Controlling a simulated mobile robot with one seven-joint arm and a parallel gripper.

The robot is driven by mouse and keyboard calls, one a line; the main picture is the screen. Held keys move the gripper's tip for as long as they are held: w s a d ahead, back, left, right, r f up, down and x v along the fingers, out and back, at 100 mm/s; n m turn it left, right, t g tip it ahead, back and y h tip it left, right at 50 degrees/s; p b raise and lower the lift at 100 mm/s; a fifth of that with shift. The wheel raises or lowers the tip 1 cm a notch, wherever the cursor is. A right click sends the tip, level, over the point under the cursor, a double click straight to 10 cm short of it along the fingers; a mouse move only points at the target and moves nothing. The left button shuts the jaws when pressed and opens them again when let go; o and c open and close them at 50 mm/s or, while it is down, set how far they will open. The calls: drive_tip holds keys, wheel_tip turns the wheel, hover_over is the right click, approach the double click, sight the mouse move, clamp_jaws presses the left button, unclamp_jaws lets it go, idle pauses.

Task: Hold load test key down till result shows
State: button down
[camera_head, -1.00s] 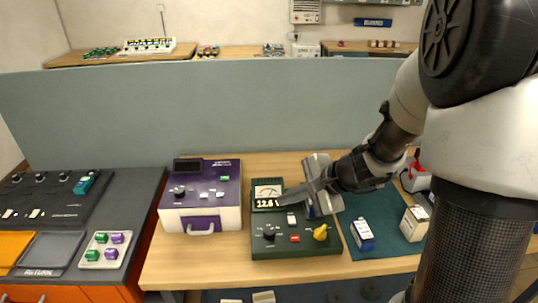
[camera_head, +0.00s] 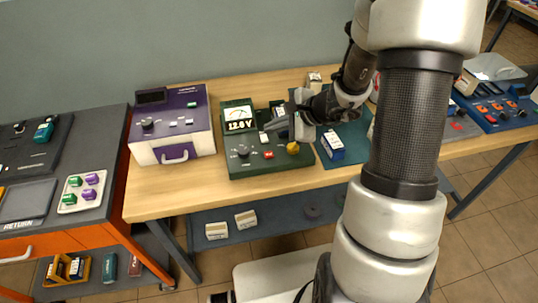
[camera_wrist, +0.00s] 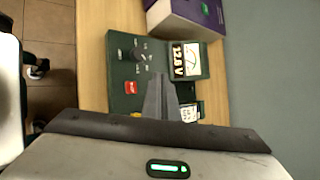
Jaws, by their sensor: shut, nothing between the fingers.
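The green tester (camera_head: 277,167) stands on the wooden bench, with a lit meter screen (camera_head: 239,118) reading about 12.6 or 12.8 V; the last digit is unclear. Its panel has a black dial (camera_head: 244,150), a white key (camera_head: 263,137), a red key (camera_head: 268,154) and a yellow knob (camera_head: 293,148). Key labels are too small to read. My gripper (camera_head: 268,127) is shut and empty, its tips over the panel close to the white key. In the wrist view the fingers (camera_wrist: 158,82) lie between the red key (camera_wrist: 131,87) and the screen (camera_wrist: 187,60); contact cannot be told.
A purple and white unit (camera_head: 172,125) stands left of the tester. A blue and white box (camera_head: 332,145) is on the mat to the right. A grey cart (camera_head: 85,205) with a tray is at the left. Bare bench lies in front of the tester.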

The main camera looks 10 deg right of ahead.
drive_tip(key=b, duration=0.6)
hover_over(272, 156)
wheel_tip(272, 156, down, 7)
drive_tip(key=shift+d+f, duration=0.1)
drive_tip(key=shift+f, duration=0.35)
drive_tip(key=shift+f, duration=0.1)
idle(1.2)
drive_tip(key=shift+f+b, duration=0.3)
drive_tip(key=shift+b, duration=0.5)
drive_tip(key=shift+f+b, duration=0.35)
drive_tip(key=shift+b, duration=0.1)
idle(1.3)
drive_tip(key=shift+r, duration=0.15)
idle(1.8)
drive_tip(key=shift+r+p, duration=0.4)
drive_tip(key=shift+r, duration=0.2)
